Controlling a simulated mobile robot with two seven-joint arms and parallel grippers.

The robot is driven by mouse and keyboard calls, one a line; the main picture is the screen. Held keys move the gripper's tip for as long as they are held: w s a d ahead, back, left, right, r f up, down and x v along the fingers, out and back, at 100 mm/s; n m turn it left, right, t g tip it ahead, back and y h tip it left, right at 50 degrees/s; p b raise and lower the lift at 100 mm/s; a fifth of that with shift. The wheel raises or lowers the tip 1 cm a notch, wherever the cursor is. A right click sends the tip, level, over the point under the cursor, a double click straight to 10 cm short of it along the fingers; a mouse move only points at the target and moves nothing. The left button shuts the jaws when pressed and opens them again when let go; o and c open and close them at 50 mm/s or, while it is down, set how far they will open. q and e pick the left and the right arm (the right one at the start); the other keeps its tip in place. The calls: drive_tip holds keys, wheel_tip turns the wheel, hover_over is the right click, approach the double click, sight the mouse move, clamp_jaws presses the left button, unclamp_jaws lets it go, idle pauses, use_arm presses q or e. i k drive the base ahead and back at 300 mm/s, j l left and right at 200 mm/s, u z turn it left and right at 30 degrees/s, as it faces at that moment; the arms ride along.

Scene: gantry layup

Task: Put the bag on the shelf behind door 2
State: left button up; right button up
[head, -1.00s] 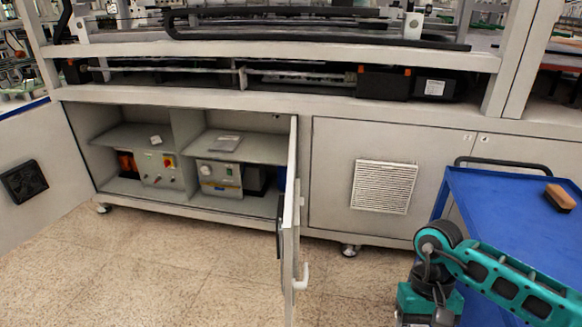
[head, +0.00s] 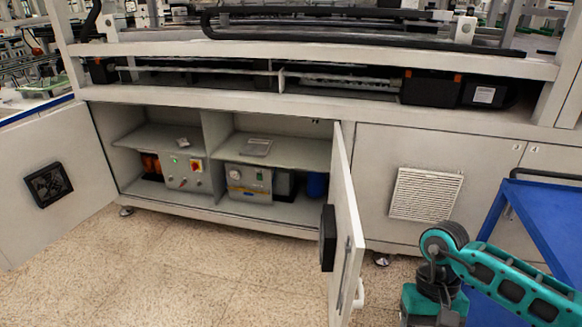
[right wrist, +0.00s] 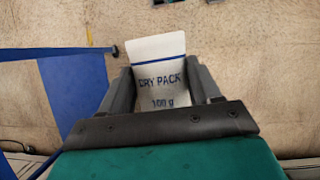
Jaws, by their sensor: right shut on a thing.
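In the right wrist view a white bag (right wrist: 158,84) with a blue line and "DRY PACK 100 g" print sits between the fingers of my right gripper (right wrist: 163,78), which is shut on it. The head view shows only my teal right arm, not this gripper or the bag. The door in the middle (head: 346,215), apparently door 2, stands open, swung out toward me. Behind it, the right compartment has a shelf (head: 290,153) with a flat grey item (head: 257,147) lying on it. My left gripper is in neither view.
The left door (head: 88,180) is also open. Equipment boxes (head: 247,186) stand below the shelves. Closed doors marked 3 and 4 are at the right, one with a vent (head: 426,194). A blue trolley (head: 550,215) stands at the right edge. The floor (head: 190,270) in front is clear.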

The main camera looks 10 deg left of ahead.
sight(299, 159)
drive_tip(key=i+j, duration=0.1)
drive_tip(key=j, duration=0.3)
drive_tip(key=i+j, duration=0.15)
drive_tip(key=j, duration=0.2)
drive_tip(key=i+j, duration=0.1)
drive_tip(key=j, duration=0.3)
drive_tip(key=i+j+u, duration=0.1)
drive_tip(key=j, duration=0.25)
drive_tip(key=i+j, duration=0.6)
drive_tip(key=i+l, duration=0.1)
drive_tip(key=i, duration=0.55)
drive_tip(key=i+l+u, duration=0.1)
drive_tip(key=i, duration=0.5)
drive_tip(key=i+l, duration=0.15)
drive_tip(key=i, duration=0.5)
